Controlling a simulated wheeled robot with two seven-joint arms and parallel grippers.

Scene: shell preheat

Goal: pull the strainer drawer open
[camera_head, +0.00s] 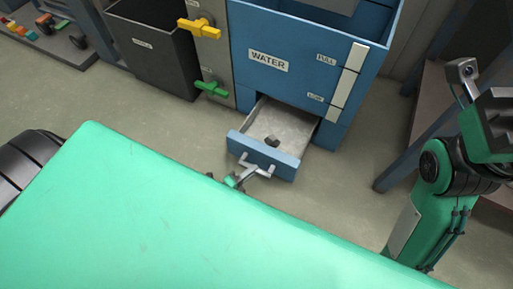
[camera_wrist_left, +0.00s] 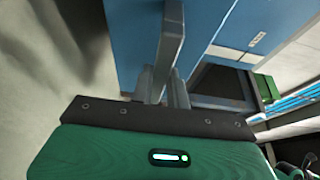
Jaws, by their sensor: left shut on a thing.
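The strainer drawer (camera_head: 262,157) is a grey tray with a blue front, low in the blue water tank (camera_head: 295,45). It stands well out of the tank, with its inside showing. A small dark lump (camera_head: 272,142) lies in it. My left gripper (camera_head: 235,181) is at the drawer's front, mostly hidden behind my green body. In the left wrist view its fingers (camera_wrist_left: 164,88) are shut on the grey drawer handle (camera_wrist_left: 172,38). The handle (camera_head: 259,168) also shows in the head view. My right gripper (camera_head: 464,72) is raised at the right, away from the drawer; its jaw opening is unclear.
A dark bin (camera_head: 150,50) stands left of the tank. A yellow valve handle (camera_head: 199,27) and a green one (camera_head: 211,89) are on the post between them. A table leg (camera_head: 402,150) stands at the right. The floor (camera_head: 150,125) left of the drawer is clear.

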